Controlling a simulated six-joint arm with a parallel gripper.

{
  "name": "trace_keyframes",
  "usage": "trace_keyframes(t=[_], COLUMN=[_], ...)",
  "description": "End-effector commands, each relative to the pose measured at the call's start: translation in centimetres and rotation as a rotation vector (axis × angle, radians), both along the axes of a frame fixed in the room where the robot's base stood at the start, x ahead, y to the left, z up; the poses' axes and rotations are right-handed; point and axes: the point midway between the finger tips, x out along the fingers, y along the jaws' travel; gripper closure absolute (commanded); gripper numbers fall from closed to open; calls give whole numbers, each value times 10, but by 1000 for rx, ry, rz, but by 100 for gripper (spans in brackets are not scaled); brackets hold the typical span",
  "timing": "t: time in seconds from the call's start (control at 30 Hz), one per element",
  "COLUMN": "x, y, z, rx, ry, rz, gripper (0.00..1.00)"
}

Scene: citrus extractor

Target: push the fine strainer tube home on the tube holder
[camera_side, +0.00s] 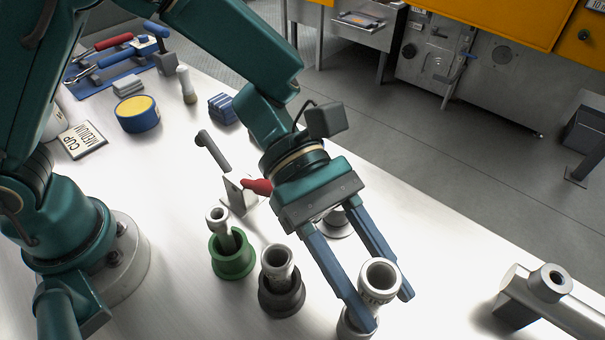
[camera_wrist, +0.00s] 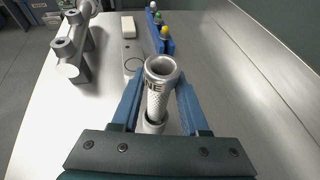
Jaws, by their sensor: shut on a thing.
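The fine strainer tube (camera_side: 377,284) is a pale grey metal tube with a flared open collar and lettering on its side. It stands between the two blue fingers of my gripper (camera_side: 385,308), which are shut on it. In the wrist view the tube (camera_wrist: 157,98) has a perforated wall, and my gripper's fingers (camera_wrist: 158,110) lie on either side. A grey round piece, seemingly the tube holder (camera_side: 352,328), shows below the tube; it also shows at the tube's lower end in the wrist view (camera_wrist: 151,127). The fingers partly hide the joint, so I cannot tell how deep the tube sits.
A green cup (camera_side: 232,262) and a dark cup (camera_side: 281,301) each hold another tube, left of my gripper. A grey metal cylinder body (camera_side: 560,305) lies at the right. A red-handled bracket (camera_side: 240,193) stands behind. The table right of my gripper is mostly clear.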

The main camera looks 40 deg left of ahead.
Motion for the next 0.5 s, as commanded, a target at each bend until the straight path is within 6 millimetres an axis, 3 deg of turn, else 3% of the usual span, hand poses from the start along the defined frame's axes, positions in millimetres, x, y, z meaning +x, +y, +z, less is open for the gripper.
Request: trace_keyframes(t=[0.5], x=[0], y=[0], z=[-6], rx=[-1], ry=[1], rz=[0], gripper=[100])
